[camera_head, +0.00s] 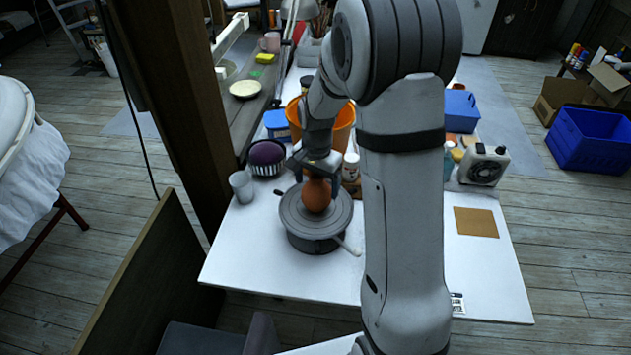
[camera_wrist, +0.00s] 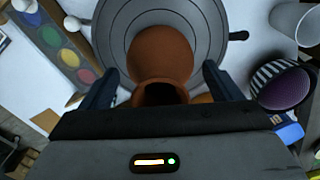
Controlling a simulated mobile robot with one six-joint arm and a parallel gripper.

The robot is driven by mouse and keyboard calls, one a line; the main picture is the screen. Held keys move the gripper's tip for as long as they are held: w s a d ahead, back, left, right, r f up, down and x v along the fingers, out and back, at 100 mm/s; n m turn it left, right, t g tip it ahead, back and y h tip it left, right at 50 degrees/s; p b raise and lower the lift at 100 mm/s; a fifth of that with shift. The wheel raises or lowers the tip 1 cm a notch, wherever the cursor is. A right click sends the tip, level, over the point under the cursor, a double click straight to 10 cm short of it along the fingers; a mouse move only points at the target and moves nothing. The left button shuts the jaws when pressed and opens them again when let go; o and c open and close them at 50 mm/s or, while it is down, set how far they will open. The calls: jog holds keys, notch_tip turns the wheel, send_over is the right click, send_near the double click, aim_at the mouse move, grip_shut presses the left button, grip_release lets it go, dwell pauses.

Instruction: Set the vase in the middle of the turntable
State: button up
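The orange-brown vase (camera_head: 316,196) stands upright on the grey turntable (camera_head: 338,222), at about the middle of its ringed top. In the wrist view the vase (camera_wrist: 160,52) is seen from above with its dark mouth towards my gripper, and the turntable (camera_wrist: 112,22) lies behind it. My gripper (camera_head: 318,180) is above the turntable with its fingers either side of the vase. In the wrist view the fingers of my gripper (camera_wrist: 158,88) are spread, with gaps between them and the vase. The vase's foot is hidden in the wrist view.
Behind the turntable are an orange bucket (camera_head: 342,122), a purple-topped striped pot (camera_head: 267,155) and a white bottle (camera_head: 351,165). A pale cup (camera_head: 241,186) stands to the left. A small grey device (camera_head: 484,165) is at the right. The table front is clear.

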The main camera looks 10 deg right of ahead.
jog(key=shift+o, duration=0.5)
jog(key=shift+r, duration=0.15)
jog(key=shift+r, duration=0.25)
notch_tip(320, 180, up, 11)
jog(key=shift+f, duration=0.15)
jog(key=shift+s+r, duration=0.2)
jog(key=shift+r, duration=0.4)
jog(key=s+r+n+t, duration=0.2)
jog(key=s+n, duration=0.7)
jog(key=s, duration=1.2)
jog(key=shift+s+r+t, duration=0.3)
jog(key=shift+t, duration=0.2)
jog(key=shift+a, duration=0.1)
